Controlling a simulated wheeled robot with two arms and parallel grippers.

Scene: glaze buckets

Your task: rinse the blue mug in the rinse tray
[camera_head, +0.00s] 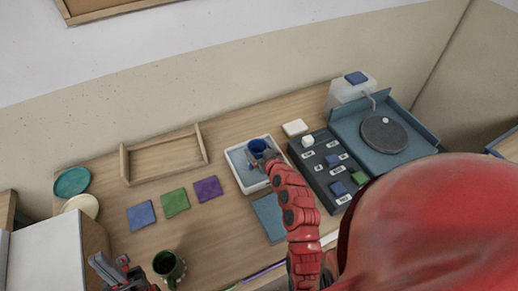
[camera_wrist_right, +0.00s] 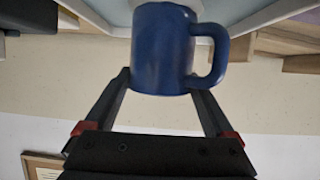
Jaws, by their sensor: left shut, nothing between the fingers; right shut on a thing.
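The blue mug (camera_head: 258,147) is at the rinse tray (camera_head: 238,182), a white-rimmed tray with a light blue inside. In the right wrist view the mug (camera_wrist_right: 162,50) fills the space between the fingers, its handle to the right. My right gripper (camera_head: 268,157) is shut on the mug; in the right wrist view its two dark fingers (camera_wrist_right: 160,85) flank it. Whether the mug touches the tray floor cannot be told. My left gripper (camera_head: 108,262) is at the lower left, shut and empty, left of the green mug.
A dark green mug (camera_head: 168,266) stands near the front edge. Blue (camera_head: 141,215), green (camera_head: 175,202) and purple (camera_head: 208,189) tiles lie left of the tray. A wooden frame (camera_head: 165,157) is behind them. A dark labelled box (camera_head: 322,185) and a wheel (camera_head: 384,134) are at right.

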